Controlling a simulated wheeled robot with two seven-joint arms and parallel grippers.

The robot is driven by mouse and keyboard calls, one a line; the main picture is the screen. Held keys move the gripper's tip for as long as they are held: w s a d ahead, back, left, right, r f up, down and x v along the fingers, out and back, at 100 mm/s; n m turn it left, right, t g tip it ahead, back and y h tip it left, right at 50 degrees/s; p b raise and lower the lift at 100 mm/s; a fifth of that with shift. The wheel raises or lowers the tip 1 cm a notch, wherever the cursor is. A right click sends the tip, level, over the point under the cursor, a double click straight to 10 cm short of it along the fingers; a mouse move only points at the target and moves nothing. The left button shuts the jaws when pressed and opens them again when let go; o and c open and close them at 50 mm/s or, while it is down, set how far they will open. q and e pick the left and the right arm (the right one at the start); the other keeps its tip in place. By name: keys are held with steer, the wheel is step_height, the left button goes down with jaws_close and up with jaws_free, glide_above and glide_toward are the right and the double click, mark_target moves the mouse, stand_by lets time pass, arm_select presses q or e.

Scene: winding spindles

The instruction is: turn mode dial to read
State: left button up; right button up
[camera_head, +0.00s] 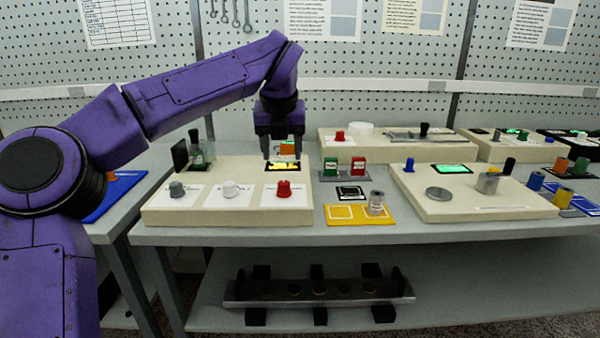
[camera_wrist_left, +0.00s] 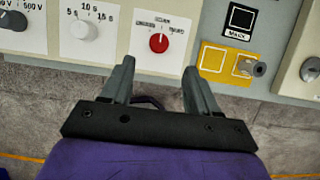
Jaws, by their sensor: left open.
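The pale instrument box (camera_head: 225,213) at the left of the bench carries a grey, a white and a red dial in a row. The red dial (camera_head: 284,189), at the right end, has small labels I cannot read fully; it seems to be the mode dial. It also shows in the left wrist view (camera_wrist_left: 158,43). My left gripper (camera_head: 283,157) points down above the box, near the lit display behind the red dial. In the left wrist view its open, empty fingers (camera_wrist_left: 159,68) flank the red dial's position in the picture, without touching it.
The white dial (camera_head: 230,188) and grey dial (camera_head: 177,190) stand to the left. Red and green blocks (camera_head: 345,165) and a yellow mat (camera_head: 345,215) with a metal cylinder (camera_head: 376,202) lie right of the box. Another pale box (camera_head: 470,205) is farther right.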

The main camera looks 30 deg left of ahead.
mark_target(284, 182)
arm_select(q)
steer(key=b+x, duration=0.1)
steer(key=x, duration=0.8)
steer(key=shift+d, duration=0.1)
steer(key=shift+w+f, duration=0.1)
steer(key=shift+f, duration=0.45)
steer(key=shift+c, duration=0.2)
steer(key=c, duration=1)
